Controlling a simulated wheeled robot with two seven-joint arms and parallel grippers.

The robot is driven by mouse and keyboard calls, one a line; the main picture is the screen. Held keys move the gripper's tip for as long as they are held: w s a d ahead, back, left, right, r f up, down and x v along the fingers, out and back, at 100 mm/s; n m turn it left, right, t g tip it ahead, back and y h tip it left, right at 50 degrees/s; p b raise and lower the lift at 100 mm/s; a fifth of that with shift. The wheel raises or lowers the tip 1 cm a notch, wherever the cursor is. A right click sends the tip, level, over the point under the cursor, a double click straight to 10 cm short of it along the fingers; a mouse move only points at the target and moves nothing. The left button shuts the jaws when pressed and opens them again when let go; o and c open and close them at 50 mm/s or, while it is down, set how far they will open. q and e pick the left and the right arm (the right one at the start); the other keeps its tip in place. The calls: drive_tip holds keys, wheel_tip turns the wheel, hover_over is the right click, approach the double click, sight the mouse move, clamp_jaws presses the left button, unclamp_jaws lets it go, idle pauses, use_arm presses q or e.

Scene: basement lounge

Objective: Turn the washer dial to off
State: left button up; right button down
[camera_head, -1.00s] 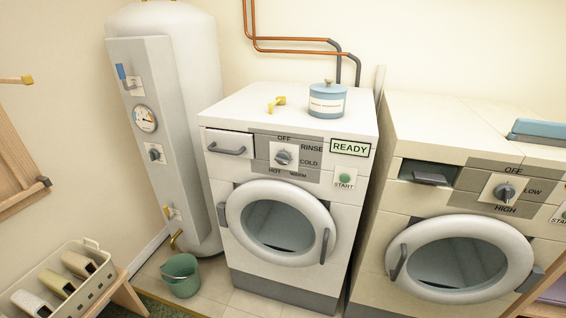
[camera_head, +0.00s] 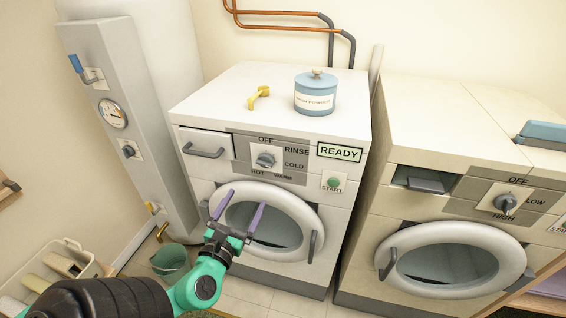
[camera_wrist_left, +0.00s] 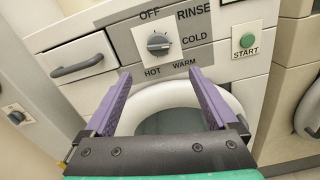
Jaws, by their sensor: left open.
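The washer (camera_head: 190,165) is the white machine with the READY display (camera_head: 340,152). Its grey dial (camera_head: 265,160) sits on a panel marked OFF, RINSE, COLD, WARM and HOT. In the left wrist view the dial (camera_wrist_left: 158,43) shows just beyond the fingertips, centred between them; I cannot tell for certain which word it points to. My left gripper (camera_head: 248,197) is open and empty, with its purple fingers below the dial and in front of the round door; it also shows in the left wrist view (camera_wrist_left: 159,73). My right gripper is not in view.
The START button (camera_head: 333,183) is right of the dial, and a drawer handle (camera_head: 203,152) is left of it. A blue powder tub (camera_head: 316,95) and a yellow scoop (camera_head: 259,97) stand on top. A dryer (camera_head: 380,215) is at right, a green bucket (camera_head: 170,262) at lower left.

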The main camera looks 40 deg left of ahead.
use_arm(q)
drive_tip(key=p, duration=0.2)
approach(263, 166)
drive_tip(key=p+x, duration=0.1)
drive_tip(key=x, duration=0.6)
drive_tip(key=shift+w+a, duration=0.1)
drive_tip(key=shift+w, duration=0.2)
drive_tip(key=shift+w+a+f, duration=0.1)
drive_tip(key=shift+w+a, duration=0.1)
drive_tip(key=shift+w, duration=0.25)
drive_tip(key=c, duration=1.4)
